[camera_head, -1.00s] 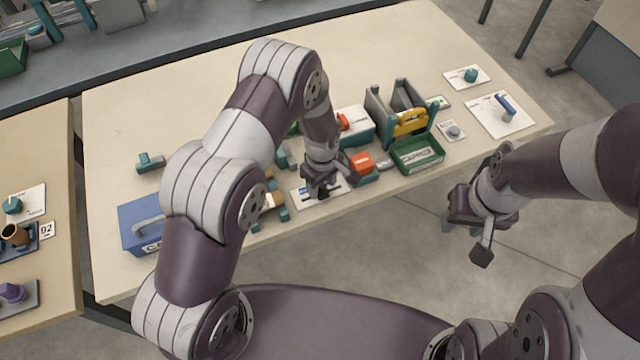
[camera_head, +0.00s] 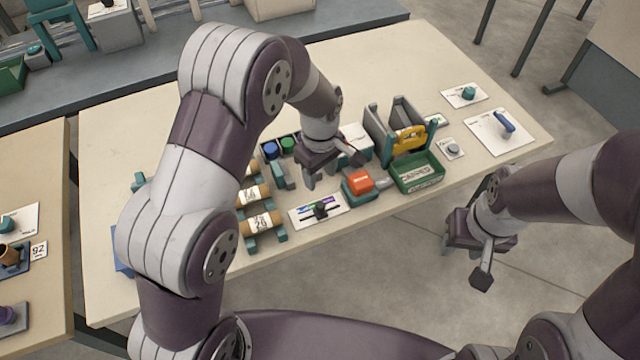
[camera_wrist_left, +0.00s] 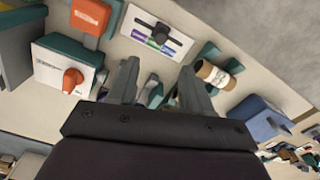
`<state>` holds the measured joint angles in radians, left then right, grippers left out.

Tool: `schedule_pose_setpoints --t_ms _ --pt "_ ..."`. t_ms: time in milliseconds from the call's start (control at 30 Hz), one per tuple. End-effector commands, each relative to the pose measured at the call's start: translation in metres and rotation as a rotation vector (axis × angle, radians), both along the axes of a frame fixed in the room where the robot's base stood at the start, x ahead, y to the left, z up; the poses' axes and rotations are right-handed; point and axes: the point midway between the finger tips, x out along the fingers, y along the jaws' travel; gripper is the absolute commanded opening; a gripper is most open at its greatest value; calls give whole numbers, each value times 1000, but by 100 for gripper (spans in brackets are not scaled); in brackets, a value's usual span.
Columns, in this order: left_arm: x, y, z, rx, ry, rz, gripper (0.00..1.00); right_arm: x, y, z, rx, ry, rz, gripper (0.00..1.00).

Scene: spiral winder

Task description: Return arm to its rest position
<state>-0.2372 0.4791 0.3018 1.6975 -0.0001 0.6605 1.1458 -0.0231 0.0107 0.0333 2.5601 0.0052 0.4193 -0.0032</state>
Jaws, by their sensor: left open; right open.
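My left gripper (camera_head: 333,170) is open and empty, raised above the workbench (camera_head: 450,50). It hangs beyond a white slider card (camera_head: 334,202) with a black knob and a coloured strip, and left of an orange-topped teal block (camera_head: 360,182). In the left wrist view, the two fingers (camera_wrist_left: 160,82) are spread with nothing gripped; the slider card (camera_wrist_left: 176,48) lies clear of them. My right gripper (camera_head: 467,260) is open and empty, over the floor off the bench's right front edge.
Labelled brown rolls (camera_head: 262,223) on teal holders sit left of the card. A green tray (camera_head: 418,178) and a grey rack with a yellow handle (camera_head: 408,139) stand right. My left arm hides most of a blue box (camera_head: 122,252).

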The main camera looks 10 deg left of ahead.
Motion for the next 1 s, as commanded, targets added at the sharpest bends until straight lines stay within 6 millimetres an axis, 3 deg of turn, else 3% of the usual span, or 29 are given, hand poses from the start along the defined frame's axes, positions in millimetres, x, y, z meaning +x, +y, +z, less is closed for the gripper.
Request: schedule_pose_setpoints --t_ms 467,600,700,833,900,1000 --pt "0 0 1 1 1 0 50 0 0 0 0 0 0 43" --pt "1 0 -1 -1 -10 -153 50 0 0 0 0 0 0 43" --pt "-33 10 -6 0 18 -468 50 0 0 0 0 0 0 43" --pt "-94 45 22 3 -8 -855 50 0 0 0 0 0 0 43" --pt "-124 62 36 13 -31 -968 50 0 0 0 0 0 0 43" --pt "-157 79 53 32 -68 -977 50 0 0 0 0 0 0 43"
